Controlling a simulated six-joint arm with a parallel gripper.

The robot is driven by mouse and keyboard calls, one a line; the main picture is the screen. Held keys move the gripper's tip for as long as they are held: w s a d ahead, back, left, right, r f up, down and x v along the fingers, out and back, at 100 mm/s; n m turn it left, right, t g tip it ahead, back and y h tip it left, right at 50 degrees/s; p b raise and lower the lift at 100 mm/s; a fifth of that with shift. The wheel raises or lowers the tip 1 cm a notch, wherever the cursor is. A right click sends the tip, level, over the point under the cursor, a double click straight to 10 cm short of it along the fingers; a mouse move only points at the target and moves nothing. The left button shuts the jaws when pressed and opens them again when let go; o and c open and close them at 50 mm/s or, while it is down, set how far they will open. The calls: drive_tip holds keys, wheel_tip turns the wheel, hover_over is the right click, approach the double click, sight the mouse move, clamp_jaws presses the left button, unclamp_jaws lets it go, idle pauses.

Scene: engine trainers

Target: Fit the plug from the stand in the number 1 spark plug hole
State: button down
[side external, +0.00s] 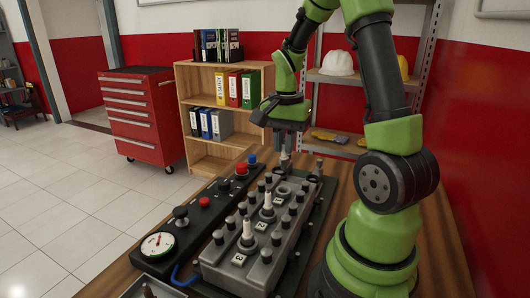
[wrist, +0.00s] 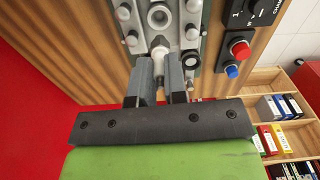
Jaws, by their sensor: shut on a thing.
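My gripper (side external: 285,148) points down over the far end of the grey engine block (side external: 229,268), its fingers shut on a white spark plug (side external: 284,158). In the wrist view the plug (wrist: 160,56) shows between the two fingertips (wrist: 160,78). The open number 1 spark plug hole (side external: 283,190) is a round ring at the block's far end. A similar round opening (wrist: 158,17) lies ahead of the plug in the wrist view. The plug is apart from the hole; its lower tip is hard to make out. The plug stand cannot be told clearly.
White plugs stand upright in holes 2 (side external: 268,203) and 3 (side external: 247,230). Several dark-capped posts flank the holes. A black control panel (side external: 190,232) with a gauge and red and blue buttons lies left of the block. A small upright fitting (side external: 319,166) stands behind right.

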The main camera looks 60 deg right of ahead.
sight(284, 163)
drive_tip(key=shift+d+f, duration=0.1)
drive_tip(key=shift+f, duration=2.55)
drive_tip(key=shift+f, duration=0.8)
idle(0.9)
drive_tip(key=c, duration=0.7)
unclamp_jaws()
drive_tip(key=shift+r, duration=0.1)
drive_tip(key=shift+r, duration=3.4)
